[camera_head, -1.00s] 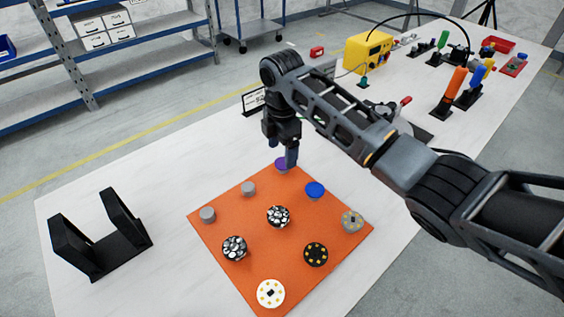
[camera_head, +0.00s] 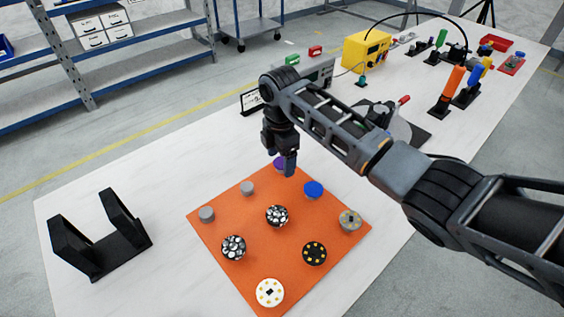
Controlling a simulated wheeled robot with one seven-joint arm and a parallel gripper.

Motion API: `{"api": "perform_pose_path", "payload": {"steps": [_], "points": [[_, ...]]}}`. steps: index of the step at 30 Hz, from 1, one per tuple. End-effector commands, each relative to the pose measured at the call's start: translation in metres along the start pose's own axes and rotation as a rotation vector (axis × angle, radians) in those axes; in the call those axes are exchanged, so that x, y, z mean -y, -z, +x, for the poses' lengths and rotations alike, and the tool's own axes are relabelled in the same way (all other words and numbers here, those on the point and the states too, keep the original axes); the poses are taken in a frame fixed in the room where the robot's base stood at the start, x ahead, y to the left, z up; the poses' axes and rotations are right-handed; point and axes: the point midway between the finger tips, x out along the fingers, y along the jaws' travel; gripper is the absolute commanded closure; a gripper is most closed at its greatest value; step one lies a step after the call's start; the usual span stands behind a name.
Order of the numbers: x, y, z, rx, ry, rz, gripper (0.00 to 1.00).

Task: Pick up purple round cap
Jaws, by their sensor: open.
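The purple round cap (camera_head: 279,163) lies at the far corner of the orange mat (camera_head: 240,228). It is partly hidden behind my gripper (camera_head: 289,170). My gripper points down, with its fingertips at or just in front of the cap in the picture. I cannot tell the exact gap between fingers and cap. The jaws are open and nothing shows held in them.
On the mat near the cap are a blue cap (camera_head: 313,189), small grey caps (camera_head: 247,188) and several patterned round pieces (camera_head: 277,215). A black stand (camera_head: 98,240) is at the left. Open white table lies between stand and mat.

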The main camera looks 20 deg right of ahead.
Motion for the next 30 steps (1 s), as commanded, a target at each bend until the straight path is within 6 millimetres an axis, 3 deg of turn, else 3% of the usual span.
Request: {"api": "perform_pose_path", "payload": {"steps": [9,27,30], "points": [[-0.0001,0.0001,0.0007,0.000,0.000,0.000,0.21],[-0.0001,0.0001,0.0006,0.000,0.000,0.000,0.79],[-0.0001,0.0001,0.0006,0.000,0.000,0.000,0.80]]}}
